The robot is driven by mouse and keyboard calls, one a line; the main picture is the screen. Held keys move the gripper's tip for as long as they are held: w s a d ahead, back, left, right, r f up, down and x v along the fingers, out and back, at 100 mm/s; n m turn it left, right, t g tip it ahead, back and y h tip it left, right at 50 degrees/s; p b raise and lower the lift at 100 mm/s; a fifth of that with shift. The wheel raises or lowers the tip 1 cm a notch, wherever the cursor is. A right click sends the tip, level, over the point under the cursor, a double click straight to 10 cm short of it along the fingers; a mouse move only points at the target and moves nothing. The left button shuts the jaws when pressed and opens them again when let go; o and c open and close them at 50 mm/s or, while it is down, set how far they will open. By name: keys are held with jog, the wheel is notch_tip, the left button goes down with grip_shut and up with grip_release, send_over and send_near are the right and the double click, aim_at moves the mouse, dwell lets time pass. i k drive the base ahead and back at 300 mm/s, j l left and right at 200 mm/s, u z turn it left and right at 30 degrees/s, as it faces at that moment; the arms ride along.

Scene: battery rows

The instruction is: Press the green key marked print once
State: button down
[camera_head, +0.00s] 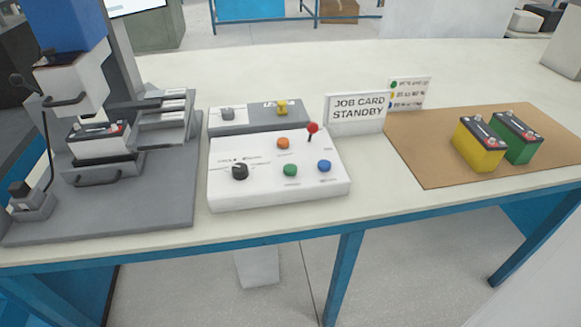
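A white control box (225,192) with a sloped top stands on the workbench near its front edge. A round green key (290,170) sits on its top, right of the middle; the small print near it is too fine to read. A blue key (324,166) is to its right and an orange key (283,143) is behind it. A black knob (239,172) is to its left. A red-tipped lever (313,128) stands at the back right of the box. My gripper is not in view.
A grey press-like machine (160,215) holding a battery (98,142) stands left. Yellow (477,150) and green (520,142) batteries stand on a brown mat (430,165) right.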

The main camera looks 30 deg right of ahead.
aim_at(289, 169)
jog(key=i+j, duration=0.5)
jog(key=j+z, duration=0.1)
jog(key=z, duration=1.7)
